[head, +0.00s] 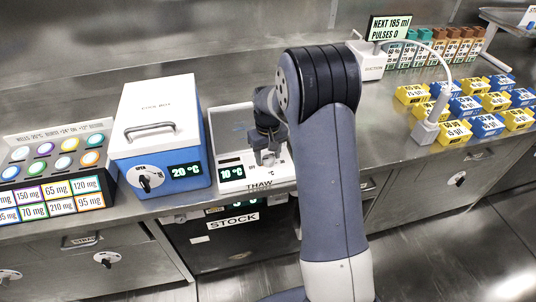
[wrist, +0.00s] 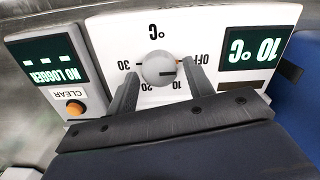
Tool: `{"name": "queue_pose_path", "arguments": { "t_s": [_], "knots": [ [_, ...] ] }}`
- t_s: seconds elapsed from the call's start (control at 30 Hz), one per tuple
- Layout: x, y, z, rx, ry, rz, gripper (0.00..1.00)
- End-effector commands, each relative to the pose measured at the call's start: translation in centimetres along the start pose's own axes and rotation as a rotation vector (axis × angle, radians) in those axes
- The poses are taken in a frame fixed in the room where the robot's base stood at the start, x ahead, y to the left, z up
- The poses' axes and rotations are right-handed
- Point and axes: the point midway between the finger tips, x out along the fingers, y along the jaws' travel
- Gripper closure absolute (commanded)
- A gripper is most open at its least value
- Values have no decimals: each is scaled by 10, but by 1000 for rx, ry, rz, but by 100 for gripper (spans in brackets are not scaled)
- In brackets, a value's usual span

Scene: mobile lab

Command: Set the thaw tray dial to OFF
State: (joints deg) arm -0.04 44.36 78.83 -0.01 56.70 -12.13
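The thaw tray (head: 228,187) is a white unit with a "THAW" label and a display (head: 232,173) reading 10 °C. My gripper (head: 267,160) is over its front panel and hides the dial in the head view. In the wrist view, upside down, the round grey dial (wrist: 158,68) has marks OFF, 10, 20 and 30. Its dark pointer line points right, around the 10 and OFF side. The display (wrist: 254,47) there also reads 10 °C. My gripper (wrist: 160,74) is open, with one finger on each side of the dial; finger contact is unclear.
A panel reading "NO LOGGER" (wrist: 57,62) with an orange CLEAR button (wrist: 75,107) is beside the dial. The blue and white cool box (head: 158,130) stands close left of the tray. Yellow and blue boxes (head: 465,105) are at the right.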

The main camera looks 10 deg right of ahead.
Motion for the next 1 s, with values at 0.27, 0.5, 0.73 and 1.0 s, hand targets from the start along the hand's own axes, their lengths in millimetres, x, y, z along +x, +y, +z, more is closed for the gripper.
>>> {"name": "queue_pose_path", "arguments": {
  "t_s": [0.27,0.5,0.73,1.0],
  "knots": [
    [1,0,0,1,-2,0,43],
    [-18,0,-1,1,3,0,43],
    [-65,0,-1,1,4,1,43],
    [-102,0,0,1,1,0,43]
  ]
}}
